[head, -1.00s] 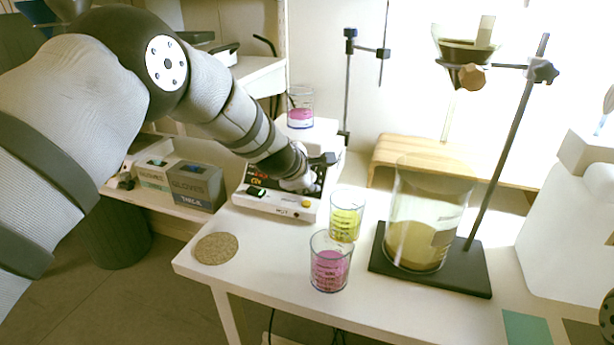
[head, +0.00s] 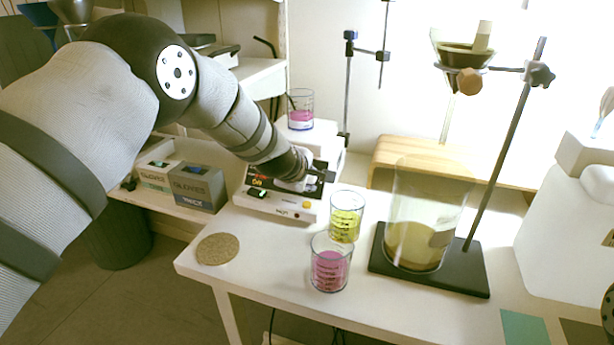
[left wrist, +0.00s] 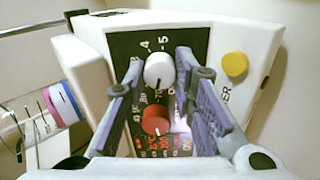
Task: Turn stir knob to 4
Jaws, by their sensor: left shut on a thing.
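The stirrer (head: 275,204) is a white device with a dark control panel (left wrist: 125,45), standing on the white table. In the left wrist view a white knob (left wrist: 159,69) sits on that panel, with the printed numbers 4 and 5 just above it. A red knob (left wrist: 155,119) sits below it. My left gripper (left wrist: 157,68) is shut on the white knob, one finger on each side. In the head view my left gripper (head: 303,185) is over the panel and hides the knobs. I cannot tell exactly where the white knob points. My right gripper is not in view.
A yellow button (left wrist: 235,64) is right of the panel. A pink-liquid beaker (head: 301,110) stands on the stirrer. Yellow (head: 345,217) and pink (head: 330,264) beakers stand in front, beside a large vessel (head: 425,220) on a stand. A cork mat (head: 217,248) lies at left.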

